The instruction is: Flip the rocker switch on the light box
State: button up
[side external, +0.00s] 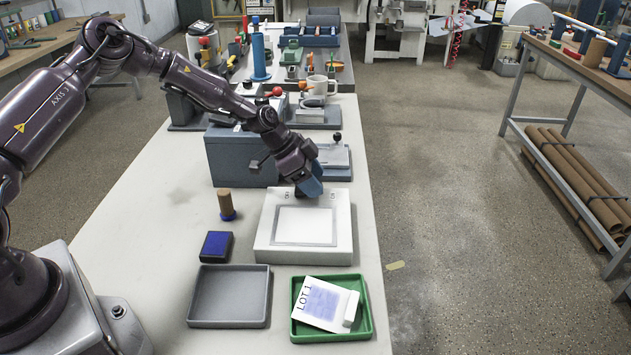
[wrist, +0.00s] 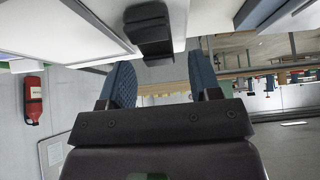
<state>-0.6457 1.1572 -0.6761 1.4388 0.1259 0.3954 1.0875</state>
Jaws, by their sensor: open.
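The light box (side external: 343,237) is a white slab with a pale rectangular panel on top, on the near bench. My gripper (side external: 312,189) is at its far edge, with a blue finger pointing down there. The wrist view shows both blue fingers of my gripper (wrist: 162,85) spread apart with nothing between them. A black block, which looks like the rocker switch (wrist: 150,30), sticks out from a white face just beyond the gap between the fingertips. I cannot tell which way it is tipped. In the side view the switch is hidden.
A green tray (side external: 367,318) holding a LOT 1 card and a white block stands in front of the light box. An empty grey tray (side external: 229,321), a blue pad (side external: 216,246) and a wooden-handled stamp (side external: 226,202) are at left. A blue-grey box (side external: 228,157) stands close behind.

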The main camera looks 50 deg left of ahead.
jog(key=v, duration=1.2)
jog(key=s+d+r+n+g+y, duration=0.2)
jog(key=s+n+g+y, duration=0.3)
jog(key=s, duration=0.7)
jog(key=s+d+r+n+t, duration=0.2)
jog(key=s+d+r, duration=0.1)
jog(key=s+r, duration=0.5)
jog(key=s+d+r+n+t, duration=0.2)
jog(key=s+d+r+t, duration=0.1)
jog(key=s+r, duration=0.5)
jog(key=shift+s+r+t, duration=0.25)
jog(key=shift+s+t, duration=0.05)
jog(key=shift+s, duration=0.4)
jog(key=shift+d, duration=0.1)
